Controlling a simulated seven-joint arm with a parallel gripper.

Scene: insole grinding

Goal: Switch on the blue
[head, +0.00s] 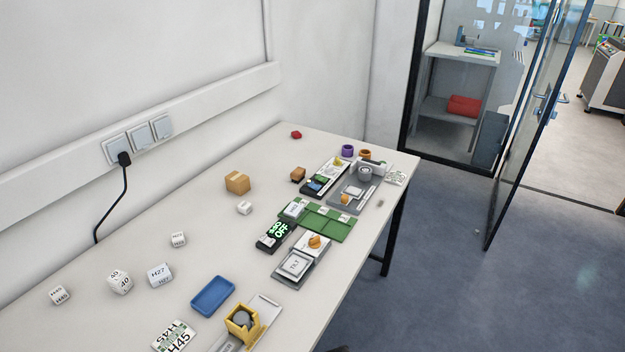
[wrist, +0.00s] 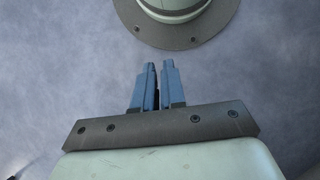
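A blue open tray (head: 212,296) lies on the table near the front. A dark device (head: 323,178) at the far part of the table has a small blue patch and an orange-yellow knob-like part; its details are too small to read. Which thing "the blue" means cannot be told.
The white table (head: 140,248) holds a green tray (head: 328,226), a grey device with an orange knob (head: 294,265), a yellow holder (head: 242,323), a cardboard box (head: 237,183) and several labelled white cubes. Wall sockets (head: 139,134) carry a black plug. A glass door stands open at right.

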